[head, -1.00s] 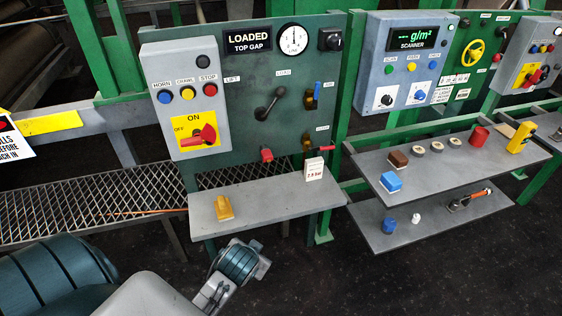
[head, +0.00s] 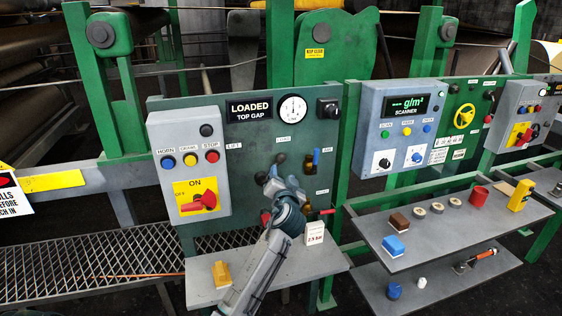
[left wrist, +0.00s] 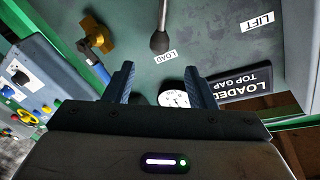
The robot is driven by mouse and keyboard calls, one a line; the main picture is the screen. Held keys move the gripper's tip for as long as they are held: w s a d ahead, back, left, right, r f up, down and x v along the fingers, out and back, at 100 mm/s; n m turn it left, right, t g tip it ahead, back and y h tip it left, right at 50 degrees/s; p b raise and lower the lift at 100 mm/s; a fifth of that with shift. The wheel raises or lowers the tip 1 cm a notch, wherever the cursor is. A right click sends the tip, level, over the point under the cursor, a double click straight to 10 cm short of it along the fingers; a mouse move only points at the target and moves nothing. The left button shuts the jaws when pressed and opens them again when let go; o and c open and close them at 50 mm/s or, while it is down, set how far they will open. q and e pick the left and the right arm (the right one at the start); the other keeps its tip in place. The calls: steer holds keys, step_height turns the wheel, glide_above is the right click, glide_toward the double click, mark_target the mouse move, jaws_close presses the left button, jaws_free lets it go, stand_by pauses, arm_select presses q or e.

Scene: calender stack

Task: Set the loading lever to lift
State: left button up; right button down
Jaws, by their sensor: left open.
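The loading lever has a black ball knob (head: 281,158) and stands on the green panel (head: 237,197), with its knob up and right at the LOAD label (head: 283,138). The LIFT label (head: 233,147) is to its left. My left gripper (head: 271,178) is in front of the panel by the lever and partly covers its shaft. In the left wrist view the gripper (left wrist: 160,82) has its fingers apart and empty. The knob (left wrist: 159,42) shows beyond the gap between the fingertips, not between them. The right gripper is not in view.
A blue-handled valve (head: 316,160) is right of the lever. A switch box with a red rotary handle (head: 204,201) is on the left. A yellow block (head: 221,273) lies on the shelf.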

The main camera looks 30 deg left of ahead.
mark_target(281, 161)
arm_select(q)
steer(key=p+x, duration=0.2)
steer(key=x, duration=0.6)
steer(key=shift+w+a+p, duration=0.15)
steer(key=shift+w+p, duration=0.05)
steer(key=shift+p, duration=0.2)
steer(key=shift+w+a, duration=0.4)
steer(key=shift+w, duration=0.15)
steer(key=shift+f, duration=0.1)
jaws_close()
